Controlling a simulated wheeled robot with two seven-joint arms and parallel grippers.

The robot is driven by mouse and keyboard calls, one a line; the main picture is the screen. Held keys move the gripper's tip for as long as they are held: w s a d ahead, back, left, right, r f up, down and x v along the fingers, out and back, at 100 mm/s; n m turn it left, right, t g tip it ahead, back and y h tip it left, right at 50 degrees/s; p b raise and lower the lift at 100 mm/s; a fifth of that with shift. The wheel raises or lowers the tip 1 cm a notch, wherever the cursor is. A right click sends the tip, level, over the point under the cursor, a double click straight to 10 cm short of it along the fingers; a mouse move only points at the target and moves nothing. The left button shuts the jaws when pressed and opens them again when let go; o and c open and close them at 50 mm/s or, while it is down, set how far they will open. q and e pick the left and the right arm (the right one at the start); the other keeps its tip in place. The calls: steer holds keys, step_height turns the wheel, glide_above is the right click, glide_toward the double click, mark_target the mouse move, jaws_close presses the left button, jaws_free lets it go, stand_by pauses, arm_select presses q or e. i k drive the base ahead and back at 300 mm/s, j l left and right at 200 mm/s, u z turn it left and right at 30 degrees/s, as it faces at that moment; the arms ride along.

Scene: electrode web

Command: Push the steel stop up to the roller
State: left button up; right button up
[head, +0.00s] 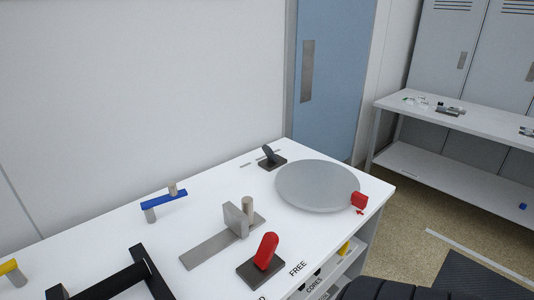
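The steel stop (236,219) is an upright grey plate on a flat steel strip (209,248) on the white worktop. A short upright metal cylinder (249,206), which looks like the roller, stands just behind and right of the stop. The stop overlaps it in the picture, so I cannot tell whether they touch. Neither of my grippers shows clearly in the head view.
A red lever (266,250) on a dark base stands in front of the strip. A blue bar (164,201) and a black frame (110,284) stand left.

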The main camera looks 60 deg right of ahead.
mark_target(238, 221)
steer(key=z, duration=1.6)
steer(key=i+l+u, duration=0.1)
steer(key=l+u, duration=0.4)
steer(key=l, duration=0.25)
steer(key=l+u, duration=0.45)
steer(key=l, duration=0.25)
steer(key=k, duration=0.05)
